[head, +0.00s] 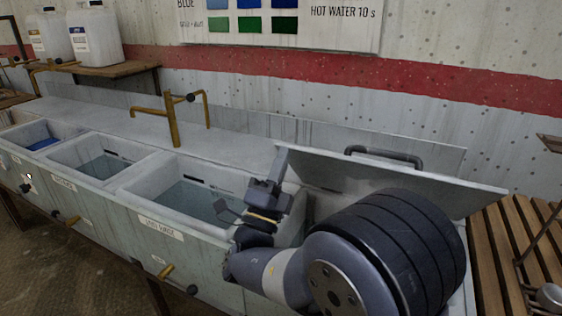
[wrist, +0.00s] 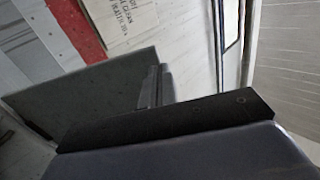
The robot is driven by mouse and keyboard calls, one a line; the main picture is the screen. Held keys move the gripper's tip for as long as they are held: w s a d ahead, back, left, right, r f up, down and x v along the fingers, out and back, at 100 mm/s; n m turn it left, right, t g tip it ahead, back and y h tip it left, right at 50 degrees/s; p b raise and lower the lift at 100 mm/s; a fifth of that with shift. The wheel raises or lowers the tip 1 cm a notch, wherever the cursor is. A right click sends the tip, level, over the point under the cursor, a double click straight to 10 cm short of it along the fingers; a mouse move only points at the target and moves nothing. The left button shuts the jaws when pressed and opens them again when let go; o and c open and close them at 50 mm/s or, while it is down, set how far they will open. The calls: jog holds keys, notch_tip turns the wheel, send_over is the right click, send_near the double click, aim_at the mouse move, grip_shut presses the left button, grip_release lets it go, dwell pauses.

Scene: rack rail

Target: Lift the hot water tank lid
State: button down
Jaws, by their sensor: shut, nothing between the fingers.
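The tank lid (head: 400,186) is a flat grey panel at the right end of the sink row in the head view. It stands tilted, partly open, and a dark bar handle (head: 384,154) shows above its upper edge. My gripper (head: 279,165) is shut and empty at the lid's left end, its fingers pointing up. I cannot tell whether it touches the lid. In the wrist view the lid (wrist: 90,92) is a grey slab left of my fingers (wrist: 154,86). My arm hides much of the tank opening below the lid.
Open basins with water (head: 197,201) run to the left, with brass taps (head: 171,117) behind them. A slatted wooden bench (head: 508,245) stands close on the right. White jugs (head: 95,38) sit on a back shelf (head: 112,70). The wall carries a sign board (head: 335,28).

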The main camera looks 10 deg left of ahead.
jog(key=w+d+r+g+y+p, duration=0.1)
jog(key=w+d+r+g+p, duration=0.1)
jog(key=w+p, duration=0.5)
jog(key=w+d+r+g+p, duration=0.2)
jog(key=w+p, duration=0.5)
jog(key=p, duration=0.5)
jog(key=w+d+r+g+y+p, duration=0.1)
jog(key=w+d+r+g+p, duration=0.1)
jog(key=w+r+g+p, duration=0.2)
jog(key=shift+w+d+r+y+p, duration=0.35)
jog(key=shift+w+r+p, duration=0.8)
jog(key=shift+p, duration=2.2)
jog(key=shift+w+f, duration=0.35)
jog(key=shift+s, duration=0.1)
jog(key=r+b+v, duration=0.1)
jog(key=r+v, duration=0.1)
jog(key=v, duration=1.1)
jog(key=shift+s+a, duration=0.15)
jog(key=shift+s, duration=0.15)
jog(key=shift+w+r, duration=0.1)
